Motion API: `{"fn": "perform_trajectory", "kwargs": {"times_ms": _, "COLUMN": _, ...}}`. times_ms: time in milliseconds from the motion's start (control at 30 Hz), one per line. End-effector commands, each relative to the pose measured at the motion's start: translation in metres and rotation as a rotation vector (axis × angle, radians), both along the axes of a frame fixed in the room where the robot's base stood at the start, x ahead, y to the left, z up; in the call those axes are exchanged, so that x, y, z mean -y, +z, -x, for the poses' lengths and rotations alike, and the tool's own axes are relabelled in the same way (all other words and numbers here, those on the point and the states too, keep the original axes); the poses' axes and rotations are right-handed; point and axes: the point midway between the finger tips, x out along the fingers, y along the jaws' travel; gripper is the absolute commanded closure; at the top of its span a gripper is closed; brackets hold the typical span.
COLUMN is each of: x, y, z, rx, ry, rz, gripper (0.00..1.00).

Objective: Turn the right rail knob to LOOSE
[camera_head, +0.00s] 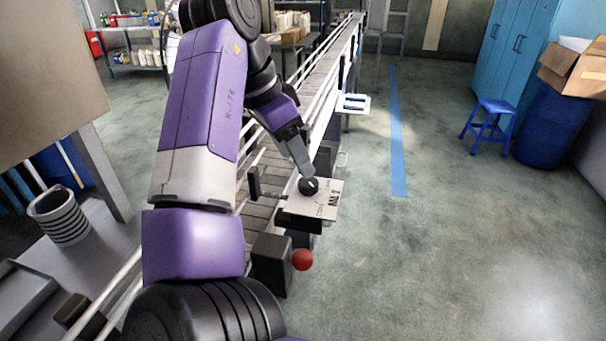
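A round black knob (308,187) sits on a pale label plate (327,199) at the conveyor's right side, in the middle of the head view. The plate carries dark lettering that is too small to read surely. My gripper (305,176) reaches down from the upper left, with its tip at the knob, touching it or very close. The fingers overlap in this view, so I cannot tell whether they are closed around the knob. The knob's pointer direction is not clear.
A conveyor (320,65) with side rails runs away toward the back. A red ball-ended handle (302,260) stands just in front of the plate. A blue stool (488,122) and blue drum (551,122) stand at the right. The floor right of the conveyor is clear.

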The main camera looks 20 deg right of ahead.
Motion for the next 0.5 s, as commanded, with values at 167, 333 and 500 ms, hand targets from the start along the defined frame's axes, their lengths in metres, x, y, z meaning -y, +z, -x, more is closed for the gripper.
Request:
{"fn": "perform_trajectory", "kwargs": {"times_ms": 167, "x": 0.01, "y": -0.026, "z": -0.001, "rx": -0.002, "ry": 0.001, "rz": 0.001, "gripper": 0.41}}
{"fn": "perform_trajectory", "kwargs": {"times_ms": 333, "x": 0.02, "y": -0.048, "z": -0.003, "rx": -0.001, "ry": 0.002, "rz": 0.0, "gripper": 0.41}}
{"fn": "perform_trajectory", "kwargs": {"times_ms": 500, "x": 0.025, "y": -0.061, "z": -0.004, "rx": 0.001, "ry": 0.003, "rz": 0.0, "gripper": 0.41}}
